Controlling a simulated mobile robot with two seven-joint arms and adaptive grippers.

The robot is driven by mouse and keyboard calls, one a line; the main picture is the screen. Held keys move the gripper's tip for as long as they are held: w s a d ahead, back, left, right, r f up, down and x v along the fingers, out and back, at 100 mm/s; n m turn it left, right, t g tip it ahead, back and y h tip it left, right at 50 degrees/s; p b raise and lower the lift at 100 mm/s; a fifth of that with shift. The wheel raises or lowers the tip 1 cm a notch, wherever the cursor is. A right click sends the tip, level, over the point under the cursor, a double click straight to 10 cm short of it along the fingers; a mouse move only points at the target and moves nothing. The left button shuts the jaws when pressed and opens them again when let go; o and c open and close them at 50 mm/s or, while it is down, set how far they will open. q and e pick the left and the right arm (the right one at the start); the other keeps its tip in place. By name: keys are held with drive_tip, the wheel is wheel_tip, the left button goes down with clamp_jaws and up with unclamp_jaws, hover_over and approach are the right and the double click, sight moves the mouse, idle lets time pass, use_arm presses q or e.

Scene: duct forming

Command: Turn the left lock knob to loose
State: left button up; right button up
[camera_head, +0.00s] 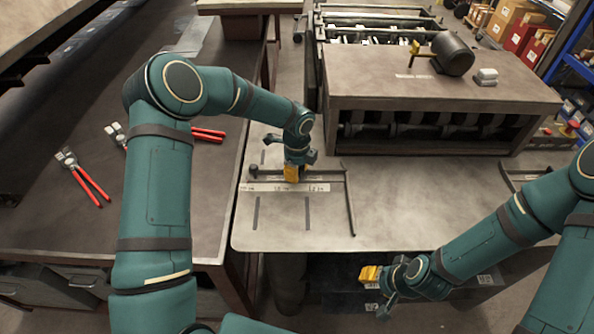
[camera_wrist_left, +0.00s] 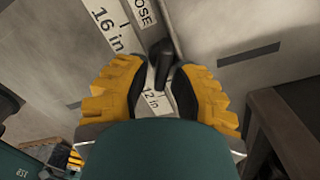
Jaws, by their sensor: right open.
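The left lock knob (camera_head: 254,172) is a small dark knob at the left end of the bar on the sheet-metal table's gauge. In the left wrist view the black knob (camera_wrist_left: 163,65) shows between my yellow fingertips, next to the ruler and a label with "OSE" visible. My left gripper (camera_head: 291,174) points down over the gauge, to the right of the knob in the head view. Its fingers (camera_wrist_left: 160,85) stand apart with a gap between the pads; contact with the knob cannot be told. My right gripper (camera_head: 370,275) is open and empty in front of the table.
The white ruler (camera_head: 285,187) runs along the gauge on the metal table (camera_head: 395,215). A dark side bar (camera_head: 350,205) lies at its right. A forming machine (camera_head: 440,90) stands behind. Red-handled pliers (camera_head: 85,183) lie on the left bench (camera_head: 50,225).

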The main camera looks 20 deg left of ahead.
use_arm(q)
wheel_tip(320, 180, up, 12)
idle(0.6)
drive_tip(key=shift+o, duration=1.4)
drive_tip(key=w+a+g+h+b, duration=0.1)
drive_tip(key=w+a+h+b, duration=0.1)
drive_tip(key=a+h+b, duration=0.35)
drive_tip(key=shift+y, duration=0.65)
drive_tip(key=b+x, duration=0.1)
drive_tip(key=x, duration=0.3)
drive_tip(key=b+x, duration=0.1)
drive_tip(key=x, duration=0.3)
drive_tip(key=a+b+x, duration=0.1)
drive_tip(key=x, duration=0.3)
drive_tip(key=shift+s+f, duration=0.2)
drive_tip(key=shift+f, duration=0.25)
use_arm(e)
drive_tip(key=s+d+x, duration=0.1)
drive_tip(key=x, duration=0.8)
drive_tip(key=shift+s+f+g, duration=0.3)
drive_tip(key=shift+s+f, duration=0.05)
drive_tip(key=shift+s, duration=0.3)
drive_tip(key=shift+d, duration=0.1)
